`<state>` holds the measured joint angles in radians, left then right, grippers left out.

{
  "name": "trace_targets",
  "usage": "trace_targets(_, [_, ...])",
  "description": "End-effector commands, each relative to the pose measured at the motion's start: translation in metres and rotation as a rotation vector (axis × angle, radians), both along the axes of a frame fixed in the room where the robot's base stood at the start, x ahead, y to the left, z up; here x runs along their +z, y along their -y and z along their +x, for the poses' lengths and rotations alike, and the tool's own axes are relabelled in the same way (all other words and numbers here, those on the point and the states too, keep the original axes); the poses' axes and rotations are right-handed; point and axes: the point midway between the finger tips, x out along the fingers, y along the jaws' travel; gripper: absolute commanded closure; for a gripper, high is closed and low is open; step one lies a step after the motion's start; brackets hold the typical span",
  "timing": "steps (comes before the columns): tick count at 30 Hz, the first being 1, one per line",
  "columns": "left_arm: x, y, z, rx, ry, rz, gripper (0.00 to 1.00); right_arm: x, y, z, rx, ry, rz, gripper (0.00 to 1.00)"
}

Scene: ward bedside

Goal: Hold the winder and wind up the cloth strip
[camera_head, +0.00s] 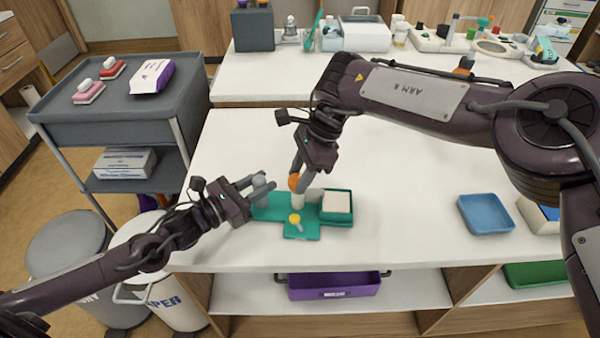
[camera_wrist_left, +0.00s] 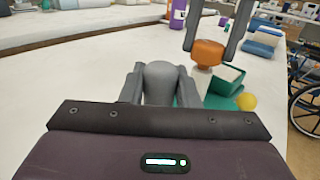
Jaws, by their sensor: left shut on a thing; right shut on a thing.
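The teal winder (camera_head: 272,213) lies on the white table in the head view. My left gripper (camera_head: 259,183) is shut on its grey rounded grip (camera_wrist_left: 160,82), at the winder's left end. My right gripper (camera_head: 299,174) comes from above and is shut on the orange knob (camera_head: 293,183), which also shows in the left wrist view (camera_wrist_left: 207,54). A pale upright spool (camera_head: 298,202) stands just under the orange knob. A yellow knob (camera_head: 295,219) sits on the front arm of the winder. White cloth (camera_head: 337,202) lies in the teal box (camera_head: 338,219) at the right end; the strip's path to the spool is unclear.
A blue tray (camera_head: 485,214) lies to the right on the table. A grey cart (camera_head: 120,118) and bins (camera_head: 68,258) stand at the left. A back counter (camera_head: 300,88) holds several items. The table front and middle right are clear.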

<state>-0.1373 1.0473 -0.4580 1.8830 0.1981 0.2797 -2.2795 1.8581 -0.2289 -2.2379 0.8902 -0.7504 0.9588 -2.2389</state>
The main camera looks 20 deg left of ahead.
Motion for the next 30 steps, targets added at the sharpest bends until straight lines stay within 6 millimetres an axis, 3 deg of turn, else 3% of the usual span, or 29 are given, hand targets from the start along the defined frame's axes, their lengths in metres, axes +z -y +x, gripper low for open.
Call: trace_targets(30, [0.0002,0.0002,-0.0001,-0.001,0.000,0.000,1.00,-0.0005,0.0004,-0.0060,-0.955,0.001,0.000,0.86])
